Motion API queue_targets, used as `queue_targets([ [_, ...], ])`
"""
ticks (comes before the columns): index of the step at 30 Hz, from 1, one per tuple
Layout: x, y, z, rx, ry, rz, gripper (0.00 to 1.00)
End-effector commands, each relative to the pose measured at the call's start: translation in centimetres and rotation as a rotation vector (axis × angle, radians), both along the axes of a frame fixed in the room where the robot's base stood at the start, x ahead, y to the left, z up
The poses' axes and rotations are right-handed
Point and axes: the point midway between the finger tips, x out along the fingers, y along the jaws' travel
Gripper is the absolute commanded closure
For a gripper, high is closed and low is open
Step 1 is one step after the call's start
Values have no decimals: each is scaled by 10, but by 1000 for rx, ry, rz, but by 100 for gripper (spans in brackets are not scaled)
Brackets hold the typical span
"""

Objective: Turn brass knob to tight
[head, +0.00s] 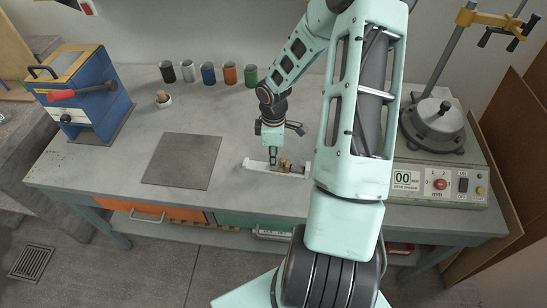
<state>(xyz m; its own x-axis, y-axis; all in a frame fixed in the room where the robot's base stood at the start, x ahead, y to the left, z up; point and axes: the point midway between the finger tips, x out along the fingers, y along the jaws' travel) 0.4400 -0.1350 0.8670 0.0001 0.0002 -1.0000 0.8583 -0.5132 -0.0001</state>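A small brass-coloured piece (286,164), which looks like the brass knob, sits on a low pale fixture (254,165) on the concrete bench (120,170). My gripper (273,162) points down at the fixture, right beside the brass piece on its left. The fingers are small and dark from here. I cannot tell whether they touch the knob or how far apart they are. Any tight mark is too small to read. My own arm covers the area just right of the fixture.
A dark flat plate (182,161) lies left of the fixture. Several coloured cups (208,74) line the back wall. A blue machine (85,95) with a red handle stands at left. A control unit (435,180) with a metal pot (437,118) and clamp stand is at right.

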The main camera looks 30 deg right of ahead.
Motion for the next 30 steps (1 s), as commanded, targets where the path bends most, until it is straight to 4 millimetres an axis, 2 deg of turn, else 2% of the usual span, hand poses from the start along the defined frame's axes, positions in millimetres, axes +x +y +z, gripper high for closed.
queue_targets([
  [1,0,0,0,0,0,0,90],
  [4,0,0,0,0,0,0,100],
  [17,0,0,0,-1,0,-57,100],
  [30,1,0,-1,-2,-1,-344,100],
])
